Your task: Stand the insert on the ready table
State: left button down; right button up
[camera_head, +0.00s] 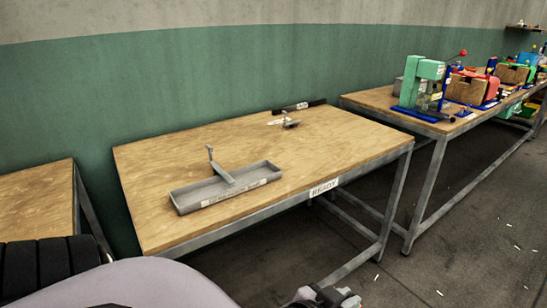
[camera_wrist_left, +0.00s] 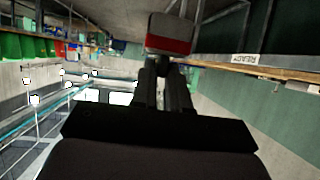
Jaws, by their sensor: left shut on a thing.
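The ready table (camera_head: 300,180) has a wooden top, a grey metal frame and a "READY" label on its front edge. The label also shows at the upper right in the left wrist view (camera_wrist_left: 245,58). My left gripper (camera_wrist_left: 163,62) is shut on a grey block with a red band (camera_wrist_left: 171,36), which I take to be the insert. In the head view the gripper (camera_head: 325,298) is partly cut off at the bottom edge, in front of the table and apart from it. The insert's far end is hidden. My right gripper is not in view.
A grey tray (camera_head: 185,200) with a metal T-shaped piece (camera_head: 221,168) stands at the table's front left. A small metal piece (camera_head: 290,122) and a black bar (camera_head: 300,106) lie at the back. A green press (camera_head: 424,85) stands on another table.

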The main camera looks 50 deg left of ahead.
aim_at(276, 146)
jog(key=i+l+u, duration=0.15)
jog(key=i+u, duration=0.25)
jog(key=i+l+u, duration=0.25)
jog(key=i+u, duration=0.2)
jog(key=i+l+u, duration=0.8)
jog(key=l, duration=0.2)
jog(key=k+j, duration=0.05)
